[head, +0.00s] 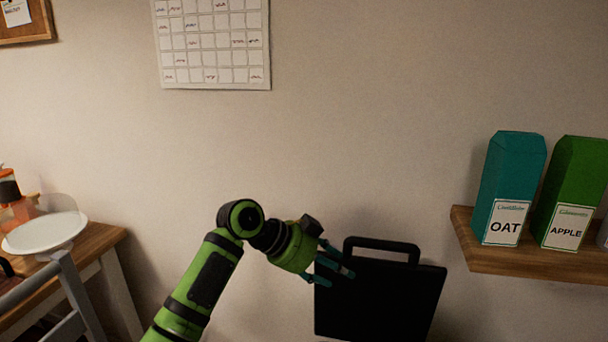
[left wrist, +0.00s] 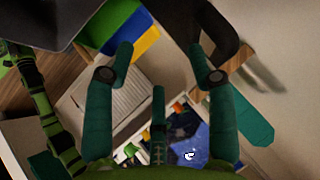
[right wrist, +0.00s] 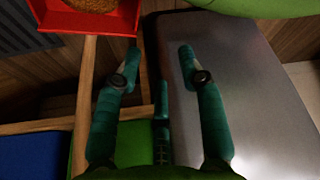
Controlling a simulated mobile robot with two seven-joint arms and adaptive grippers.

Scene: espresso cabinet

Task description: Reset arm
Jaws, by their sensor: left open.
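My left gripper (head: 343,264) is in front of the left edge of a black flat panel with a handle (head: 385,300) in the head view. Its teal fingers are spread, and I cannot tell whether they touch the panel. In the left wrist view the fingers (left wrist: 165,65) stand apart with nothing held between them. My right gripper (right wrist: 158,65) shows only in the right wrist view. Its fingers are apart and empty, above or beside a smooth grey metallic surface (right wrist: 240,100); the exact gap is unclear.
A wooden shelf (head: 540,262) at right holds a teal OAT carton (head: 508,185) and a green APPLE carton (head: 575,190). A wooden table (head: 95,243) with a white round plate (head: 45,232) stands at left. A red tray (right wrist: 120,18) is near the right gripper.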

